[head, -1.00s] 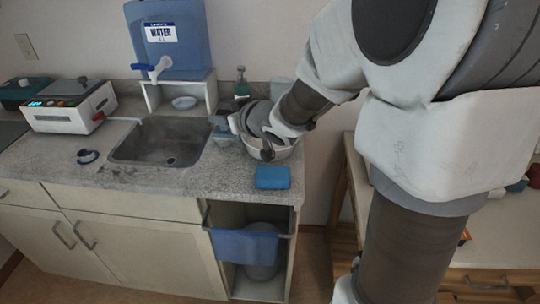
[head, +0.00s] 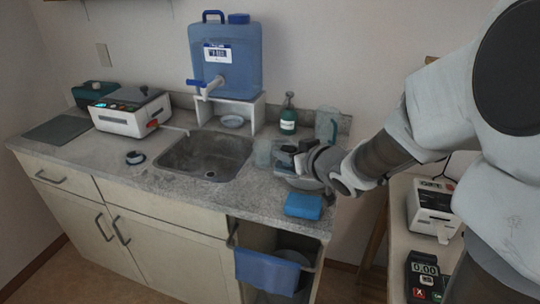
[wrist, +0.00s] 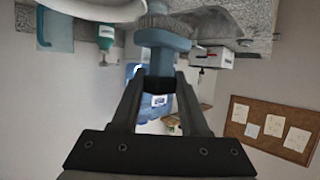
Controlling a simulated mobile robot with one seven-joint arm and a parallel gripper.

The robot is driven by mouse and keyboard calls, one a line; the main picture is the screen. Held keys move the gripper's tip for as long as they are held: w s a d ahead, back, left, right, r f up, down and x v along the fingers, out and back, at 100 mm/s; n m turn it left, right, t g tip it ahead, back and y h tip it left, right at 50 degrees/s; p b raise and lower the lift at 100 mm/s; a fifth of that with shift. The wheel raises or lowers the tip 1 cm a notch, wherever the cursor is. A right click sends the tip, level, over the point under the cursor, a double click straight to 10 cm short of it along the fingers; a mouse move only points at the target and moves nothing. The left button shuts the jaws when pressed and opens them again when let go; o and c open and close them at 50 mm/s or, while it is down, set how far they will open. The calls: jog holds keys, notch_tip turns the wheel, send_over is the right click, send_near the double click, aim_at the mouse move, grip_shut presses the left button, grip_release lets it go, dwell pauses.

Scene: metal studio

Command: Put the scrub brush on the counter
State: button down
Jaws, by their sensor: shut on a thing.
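The scrub brush (wrist: 163,38) is light blue with grey bristles. In the wrist view, which looks upside down, my gripper (wrist: 160,76) is shut on its blue part, and the bristles point toward the counter side of the picture. In the head view my gripper (head: 284,158) is over the right end of the grey speckled counter (head: 265,190), right of the sink. The brush is hard to make out there. I cannot tell whether the bristles touch anything.
A pale bowl (head: 305,184) sits under my gripper, partly hidden. The sink (head: 205,158) and blue water jug (head: 225,60) are left.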

jog(key=shift+w+a+f+b, duration=0.65)
jog(key=shift+w+a+f, duration=0.35)
jog(key=shift+f, duration=0.5)
jog(key=shift+w+a+f+b, duration=0.7)
jog(key=shift+w+f, duration=0.5)
jog(key=shift+f, duration=0.35)
jog(key=shift+w+a+f+b, duration=0.6)
jog(key=shift+w+a+f, duration=0.4)
jog(key=shift+f, duration=0.5)
jog(key=shift+w+d, duration=0.1)
jog(key=shift+f, duration=0.2)
jog(key=shift+c, duration=2.1)
grip_release()
